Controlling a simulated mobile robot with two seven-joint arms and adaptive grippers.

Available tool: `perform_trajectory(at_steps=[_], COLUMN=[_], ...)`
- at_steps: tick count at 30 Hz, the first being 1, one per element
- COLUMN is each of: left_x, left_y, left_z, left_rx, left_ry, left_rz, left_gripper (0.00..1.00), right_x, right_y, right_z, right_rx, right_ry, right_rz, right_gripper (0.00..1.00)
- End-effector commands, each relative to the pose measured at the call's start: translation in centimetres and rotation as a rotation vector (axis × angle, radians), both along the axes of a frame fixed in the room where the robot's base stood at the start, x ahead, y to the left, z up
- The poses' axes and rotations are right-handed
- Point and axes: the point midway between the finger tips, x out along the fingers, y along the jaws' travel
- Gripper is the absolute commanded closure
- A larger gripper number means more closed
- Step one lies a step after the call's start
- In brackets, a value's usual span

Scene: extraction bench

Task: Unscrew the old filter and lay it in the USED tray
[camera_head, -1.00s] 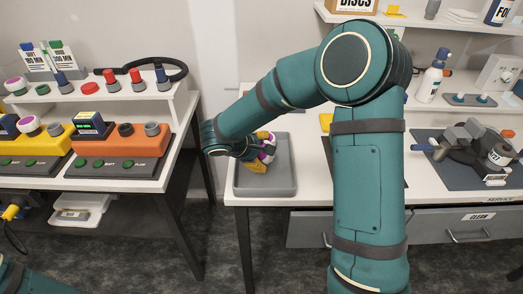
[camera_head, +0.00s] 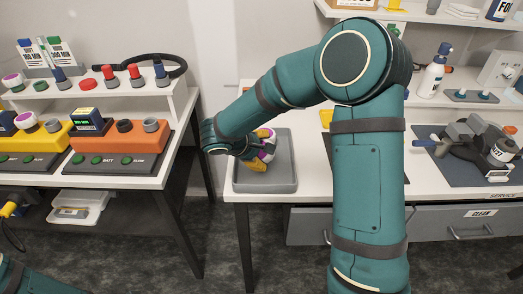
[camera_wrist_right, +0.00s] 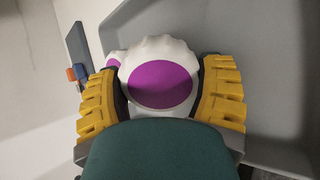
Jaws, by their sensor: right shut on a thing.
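The filter, white and ribbed with a magenta round end, sits between the yellow fingers of my right gripper (camera_head: 258,152). In the right wrist view the filter (camera_wrist_right: 160,75) is held with a finger pressed on each side, its magenta face toward the camera. The gripper and filter are over the grey tray (camera_head: 282,185) on the right-hand bench. In the head view my wrist and fingers hide much of the filter. I cannot tell whether it touches the tray floor. No USED label shows on this tray.
A filter housing or clamp device (camera_head: 475,145) stands on a dark mat at the right. On the left bench are an orange battery tester (camera_head: 130,140) and a shelf of coloured knobs. My right arm crosses the bench middle.

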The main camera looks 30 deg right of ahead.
Motion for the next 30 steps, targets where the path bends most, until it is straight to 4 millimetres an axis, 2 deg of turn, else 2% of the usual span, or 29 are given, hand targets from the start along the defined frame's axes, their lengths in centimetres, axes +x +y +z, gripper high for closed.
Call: perform_trajectory(at_steps=[13,14,15,16,25,30], left_x=[0.0,0.0,0.0,0.0,0.0,0.0], left_y=[0.0,0.0,0.0,0.0,0.0,0.0], left_z=[-0.3,-0.3,-0.3,-0.3,-0.3,-0.3], left_rx=[0.0,0.0,0.0,0.0,0.0,0.0], left_ry=[0.0,0.0,0.0,0.0,0.0,0.0], left_rz=[0.0,0.0,0.0,0.0,0.0,0.0], left_gripper=[0.53,0.53,0.53,0.53,0.53,0.53], right_x=[0.0,0.0,0.0,0.0,0.0,-0.3], right_y=[0.0,0.0,0.0,0.0,0.2,1.5], right_z=[-0.2,-0.2,-0.3,-0.2,-0.1,1.2], right_rx=[0.0,0.001,0.0,0.0,0.001,0.0], right_ry=[0.0,0.0,0.0,0.0,0.0,-0.004], right_rz=[0.0,0.001,0.0,0.0,0.001,0.003], right_gripper=[0.73,0.17,0.03,0.0,0.0,0.0])
